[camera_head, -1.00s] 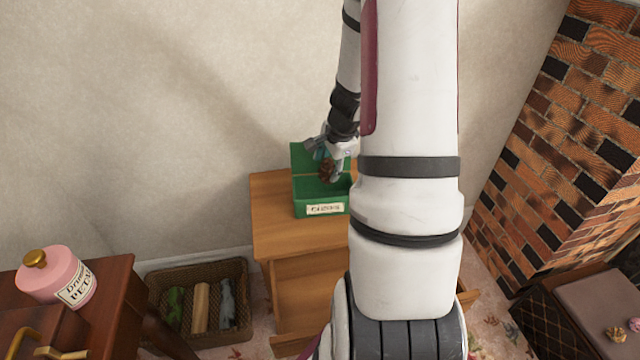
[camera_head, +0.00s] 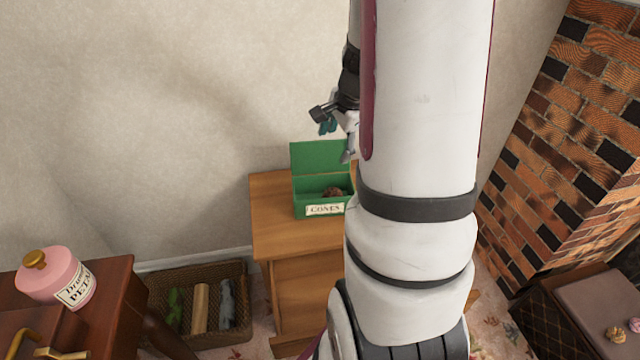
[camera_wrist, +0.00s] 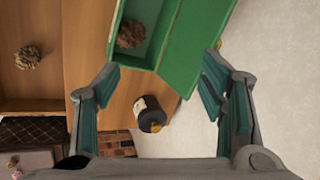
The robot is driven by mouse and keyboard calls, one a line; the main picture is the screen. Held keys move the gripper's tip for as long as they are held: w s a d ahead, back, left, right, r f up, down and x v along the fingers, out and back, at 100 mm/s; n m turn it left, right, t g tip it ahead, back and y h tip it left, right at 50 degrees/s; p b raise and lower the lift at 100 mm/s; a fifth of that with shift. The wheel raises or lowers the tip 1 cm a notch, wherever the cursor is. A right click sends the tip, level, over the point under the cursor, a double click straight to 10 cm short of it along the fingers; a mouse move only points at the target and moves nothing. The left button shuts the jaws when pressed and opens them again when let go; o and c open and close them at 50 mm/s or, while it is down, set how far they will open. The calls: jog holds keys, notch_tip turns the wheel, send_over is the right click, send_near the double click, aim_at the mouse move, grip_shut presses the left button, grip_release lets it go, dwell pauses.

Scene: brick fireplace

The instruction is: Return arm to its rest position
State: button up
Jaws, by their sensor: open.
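My gripper (camera_head: 338,138) is raised above the green box, apart from it, and partly hidden behind my own arm in the head view. In the wrist view my gripper (camera_wrist: 162,105) has its fingers spread wide with nothing between them. The green box (camera_head: 312,196), labelled for cones, stands open on the wooden cabinet (camera_head: 272,228) with its lid tilted up at the back. A brown cone (camera_head: 335,191) lies inside the box; the cone also shows in the wrist view (camera_wrist: 131,34).
Another cone (camera_wrist: 28,57) lies on a wooden surface. A wicker basket (camera_head: 246,325) and a pink jar (camera_head: 52,276) are at left; a brick fireplace (camera_head: 570,130) is at right. The wall is close behind the cabinet.

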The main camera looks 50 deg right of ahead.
jog(key=shift+v, duration=0.95)
jog(key=s+a+r+n+y, duration=0.1)
jog(key=a+r+n, duration=0.4)
jog(key=a, duration=0.6)
jog(key=s+a+r+n+y, duration=0.15)
jog(key=a+r+n, duration=0.35)
jog(key=a, duration=0.6)
jog(key=s+a+n+g, duration=0.1)
jog(key=s+a+n, duration=0.45)
jog(key=s, duration=0.25)
jog(key=s+a+n+g, duration=0.1)
jog(key=s+a+n, duration=0.3)
jog(key=s+n, duration=0.35)
notch_tip(320, 180, up, 17)
jog(key=t+p, duration=0.2)
jog(key=p, duration=1.2)
jog(key=shift+s+m+h, duration=0.3)
jog(key=shift+s+h, duration=0.05)
jog(key=shift+h, duration=0.1)
